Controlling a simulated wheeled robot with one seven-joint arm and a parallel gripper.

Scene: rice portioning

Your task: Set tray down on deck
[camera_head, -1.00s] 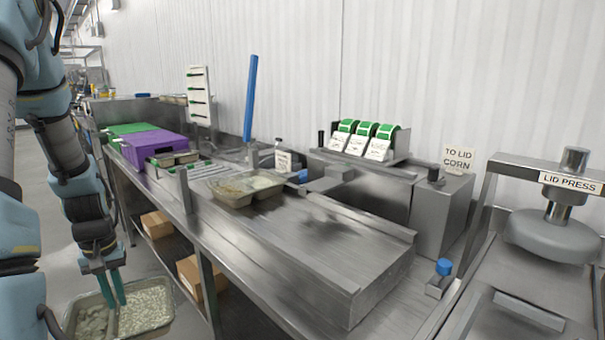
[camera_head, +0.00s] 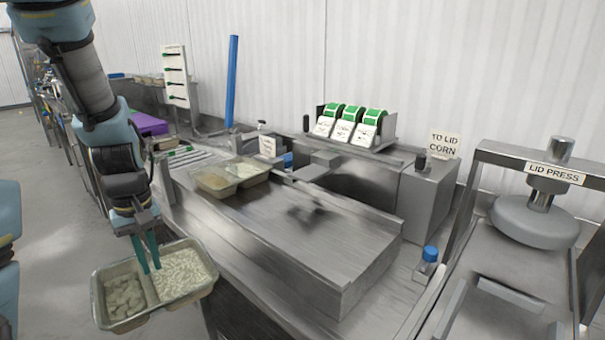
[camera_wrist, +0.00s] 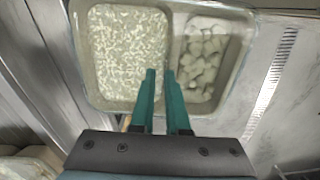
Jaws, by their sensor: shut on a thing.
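The held tray (camera_head: 150,306) has two compartments, one with rice-like grains and one with pale chunks. My gripper (camera_head: 150,256) is shut on this tray, and its green fingers reach down at the middle divider. The tray hangs in the air in front of the counter's near edge, beside the steel deck. In the wrist view the tray (camera_wrist: 175,105) lies past my fingertips (camera_wrist: 160,78). The steel deck (camera_head: 305,225) is the flat raised surface to the right. A second two-compartment tray (camera_head: 228,188) sits on its far left end.
The middle and right of the deck are clear. Label rolls (camera_head: 347,122) stand behind it, near the "TO LID CORN" sign (camera_head: 444,145). A lid press (camera_head: 537,215) is at the right. A blue-capped bottle (camera_head: 428,262) stands by the deck's right end. A blue post (camera_head: 231,80) rises behind.

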